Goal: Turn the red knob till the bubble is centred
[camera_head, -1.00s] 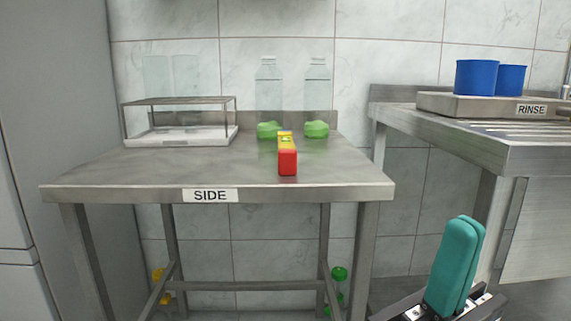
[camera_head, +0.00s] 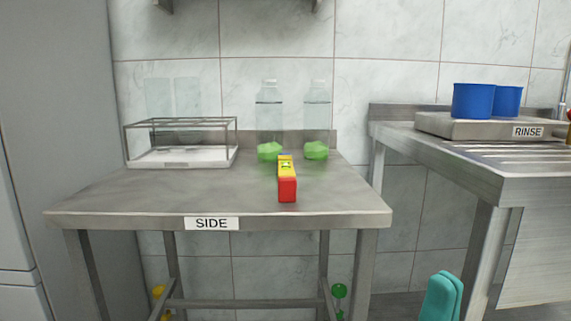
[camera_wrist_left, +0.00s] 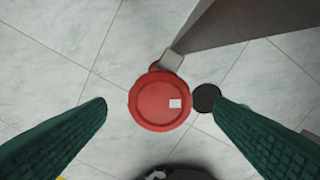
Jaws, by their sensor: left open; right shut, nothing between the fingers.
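In the left wrist view a round red knob (camera_wrist_left: 159,103) with a small white mark lies between the two dark green fingers of my left gripper (camera_wrist_left: 160,110). The fingers are open, with a gap on both sides of the knob. The left gripper is outside the head view. A yellow and red block with a small green vial, seemingly the level (camera_head: 287,186), lies on the table marked SIDE (camera_head: 150,205). The bubble's place in the vial is too small to tell. My right gripper (camera_head: 442,296), with teal fingers, is shut and empty at the lower right.
Two blue cups (camera_head: 473,101) stand at right on the RINSE block (camera_head: 470,127). A black disc (camera_wrist_left: 206,98) lies beside the knob.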

